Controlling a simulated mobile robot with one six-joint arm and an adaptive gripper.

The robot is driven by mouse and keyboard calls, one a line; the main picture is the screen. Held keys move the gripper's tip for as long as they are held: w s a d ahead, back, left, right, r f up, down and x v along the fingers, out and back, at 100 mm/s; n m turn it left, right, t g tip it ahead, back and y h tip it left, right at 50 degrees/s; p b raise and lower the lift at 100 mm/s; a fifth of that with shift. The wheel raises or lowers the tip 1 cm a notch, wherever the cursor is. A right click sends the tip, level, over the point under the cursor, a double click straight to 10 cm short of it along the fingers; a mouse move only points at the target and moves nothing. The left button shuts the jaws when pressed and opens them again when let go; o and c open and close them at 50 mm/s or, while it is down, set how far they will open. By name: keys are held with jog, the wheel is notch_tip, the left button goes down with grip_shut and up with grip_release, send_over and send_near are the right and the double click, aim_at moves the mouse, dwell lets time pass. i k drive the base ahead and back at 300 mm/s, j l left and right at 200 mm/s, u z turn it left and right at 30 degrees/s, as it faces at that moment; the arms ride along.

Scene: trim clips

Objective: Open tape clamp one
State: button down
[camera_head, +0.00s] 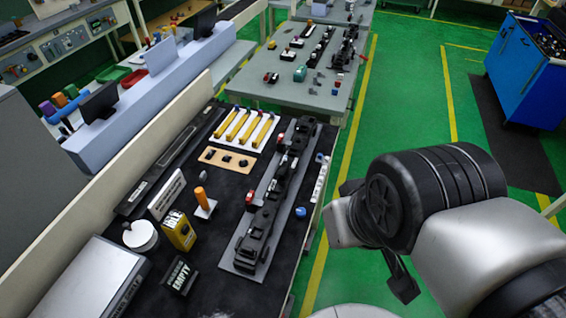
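A long grey fixture plate (245,262) lies on the dark bench top and carries a row of black clamp-like parts (262,222). Small red parts sit along its left side. I cannot tell which part is tape clamp one, nor whether any clamp is open or shut. My arm fills the lower right, to the right of the bench and apart from the fixture. A dark piece of my gripper (403,284) shows below my wrist, over the green floor. The rest of it is hidden behind the arm.
Left of the fixture stand yellow tools on a white tray (228,141), a tan block (228,161), an orange-handled tool (201,198), a yellow IDLE sign (179,230) and a black EMPTY sign (179,276). A blue knob (300,212) is near the right edge. Green floor lies beyond.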

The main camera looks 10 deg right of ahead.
aim_at(281, 139)
jog(key=i+l+u, duration=0.1)
jog(key=i+l, duration=0.65)
